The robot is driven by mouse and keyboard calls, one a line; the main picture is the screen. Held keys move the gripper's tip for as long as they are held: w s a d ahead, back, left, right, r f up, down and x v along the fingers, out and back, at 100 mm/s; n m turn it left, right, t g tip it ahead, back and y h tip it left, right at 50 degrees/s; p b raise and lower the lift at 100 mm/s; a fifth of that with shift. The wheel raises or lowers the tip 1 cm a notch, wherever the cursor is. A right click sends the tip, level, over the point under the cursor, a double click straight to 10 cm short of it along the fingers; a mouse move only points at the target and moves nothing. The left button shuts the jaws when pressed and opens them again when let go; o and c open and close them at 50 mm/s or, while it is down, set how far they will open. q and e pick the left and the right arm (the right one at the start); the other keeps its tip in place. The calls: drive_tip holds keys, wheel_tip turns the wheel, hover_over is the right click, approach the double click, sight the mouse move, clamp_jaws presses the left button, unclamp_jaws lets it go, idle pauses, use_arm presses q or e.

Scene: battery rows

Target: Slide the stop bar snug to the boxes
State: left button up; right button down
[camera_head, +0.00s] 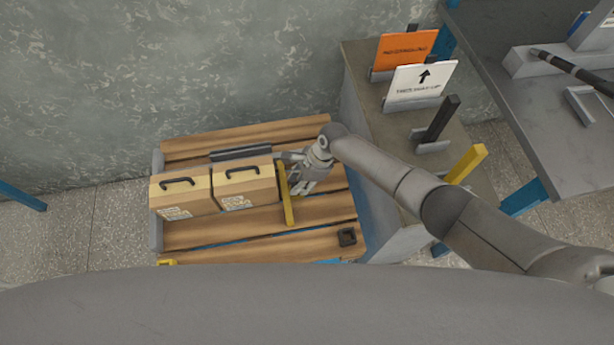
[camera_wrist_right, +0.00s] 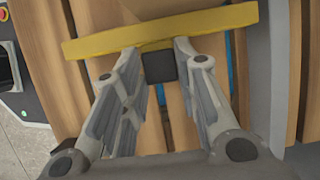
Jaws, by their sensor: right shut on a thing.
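Two tan boxes with dark handles, the left one (camera_head: 181,200) and the right one (camera_head: 245,190), stand side by side on a slatted wooden deck (camera_head: 322,212). The yellow stop bar (camera_head: 288,205) stands just right of the right box, very close to it. I cannot tell whether they touch. My right gripper (camera_head: 292,172) reaches in from the right and is shut on the bar's dark knob. In the right wrist view the knob (camera_wrist_right: 158,67) sits between the fingertips, with the yellow bar (camera_wrist_right: 160,33) beyond it. My left gripper is not in view.
A grey end stop (camera_head: 156,228) borders the deck on the left; a dark grey rail (camera_head: 241,153) lies behind the boxes. A cabinet with signs (camera_head: 404,45) stands right of the deck.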

drive_tip(key=shift+w+a+r+p, duration=0.2)
drive_tip(key=shift+a+r+p, duration=0.2)
drive_tip(key=shift+a, duration=0.35)
drive_tip(key=shift+s+a+f, duration=0.1)
drive_tip(key=shift+a+f, duration=0.05)
drive_tip(key=c, duration=1.3)
unclamp_jaws()
drive_tip(key=shift+o, duration=0.9)
drive_tip(key=shift+f, duration=0.1)
drive_tip(key=shift+s+f, duration=0.1)
drive_tip(key=shift+s, duration=0.05)
drive_tip(key=v, duration=1.2)
